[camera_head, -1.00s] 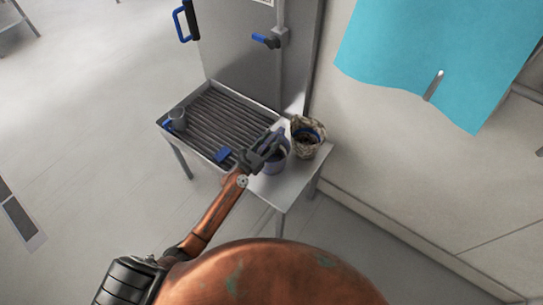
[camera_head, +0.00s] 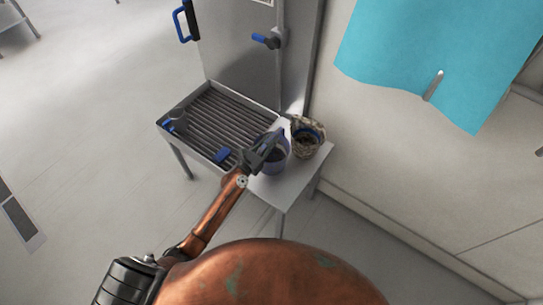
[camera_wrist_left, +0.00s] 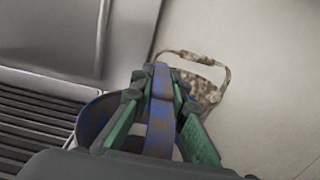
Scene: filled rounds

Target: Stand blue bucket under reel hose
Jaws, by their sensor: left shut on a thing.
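The blue bucket (camera_head: 275,163) is at the side table beside the slatted tray, partly hidden by my left gripper (camera_head: 265,150). In the left wrist view the bucket (camera_wrist_left: 92,122) is blue with brown patches, and its handle (camera_wrist_left: 161,112) runs between my left fingers. The left gripper (camera_wrist_left: 160,115) is shut on that handle. I cannot tell whether the bucket's base touches the table. No reel hose is recognisable in these frames. My right gripper is not in view.
A mottled brown bucket (camera_head: 309,140) stands close behind the blue one on the white side table (camera_head: 287,193). A slatted metal tray (camera_head: 160,124) adjoins it, holding a small grey item (camera_head: 175,123).

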